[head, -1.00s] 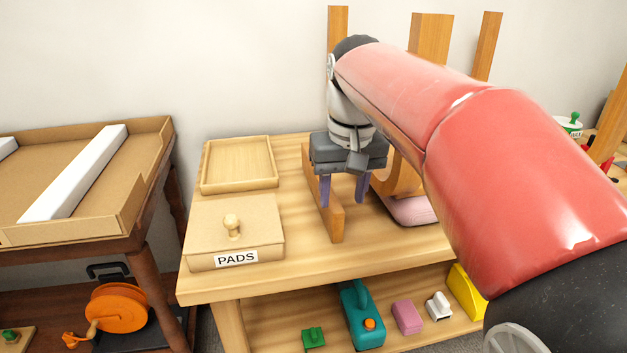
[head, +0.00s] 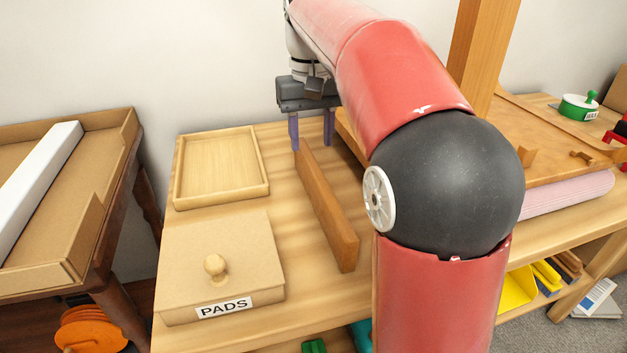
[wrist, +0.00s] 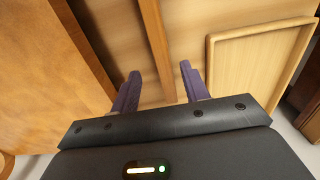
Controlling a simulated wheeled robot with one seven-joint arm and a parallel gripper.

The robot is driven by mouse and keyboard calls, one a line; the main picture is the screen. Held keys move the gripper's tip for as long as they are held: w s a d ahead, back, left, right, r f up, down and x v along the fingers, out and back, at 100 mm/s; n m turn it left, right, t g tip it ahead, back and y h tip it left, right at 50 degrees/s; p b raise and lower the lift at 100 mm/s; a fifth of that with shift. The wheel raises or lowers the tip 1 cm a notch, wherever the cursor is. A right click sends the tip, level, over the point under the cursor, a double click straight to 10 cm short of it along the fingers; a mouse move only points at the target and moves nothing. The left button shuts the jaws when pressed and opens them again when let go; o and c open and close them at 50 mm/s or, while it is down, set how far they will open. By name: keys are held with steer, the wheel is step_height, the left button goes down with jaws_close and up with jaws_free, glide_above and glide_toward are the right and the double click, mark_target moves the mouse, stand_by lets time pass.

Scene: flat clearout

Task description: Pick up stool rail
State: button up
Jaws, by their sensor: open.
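The stool rail (head: 327,212), a plain brown wooden bar, lies on the light wooden table, right of the pads box. My gripper (head: 312,145) is open at the rail's far end, fingers pointing down. In the wrist view the rail (wrist: 156,40) runs between the two purple fingers of my gripper (wrist: 158,75), with a gap on each side. I cannot tell how far down beside the rail the fingertips reach. My red arm hides part of the table right of the rail.
An empty shallow wooden tray (head: 222,201) and a lidded box marked PADS (head: 178,312) stand left of the rail. A wooden board with an upright post (head: 478,60) stands at right, over a pink roll (head: 570,192). A cardboard tray (head: 92,225) is on the left table.

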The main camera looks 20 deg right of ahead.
mark_target(310, 159)
steer(key=f, duration=0.7)
steer(key=shift+s+a+f+b, duration=0.15)
steer(key=shift+a+b, duration=0.05)
steer(key=shift+b, duration=0.2)
steer(key=c, duration=1)
step_height(310, 159, up, 10)
steer(key=shift+r+p, duration=0.1)
steer(key=shift+p, duration=0.35)
